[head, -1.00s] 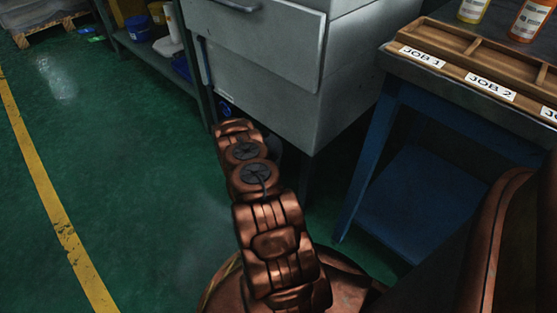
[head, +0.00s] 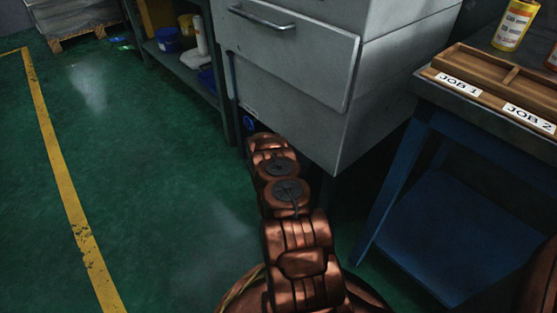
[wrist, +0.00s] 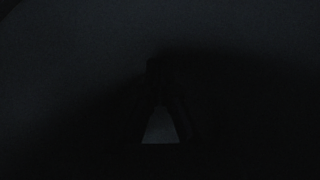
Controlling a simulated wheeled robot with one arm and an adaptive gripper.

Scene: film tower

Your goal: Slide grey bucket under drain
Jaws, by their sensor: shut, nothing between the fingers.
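No grey bucket or drain can be made out in the head view. My copper arm reaches low beneath the grey cabinet (head: 290,85), and its links hide what lies behind them. My gripper is hidden there in the head view. In the wrist view my gripper (wrist: 157,68) is a dark silhouette with its fingers together and nothing between them. A dim, plain grey surface (wrist: 70,60) fills the upper part of that view. I cannot tell whether it is the bucket.
A blue-legged bench (head: 455,215) with a wooden tray (head: 478,72) labelled JOB 1 and JOB 2 stands at right. A shelf (head: 185,70) holding containers stands left of the cabinet. The green floor is clear at left, with a yellow line (head: 65,190).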

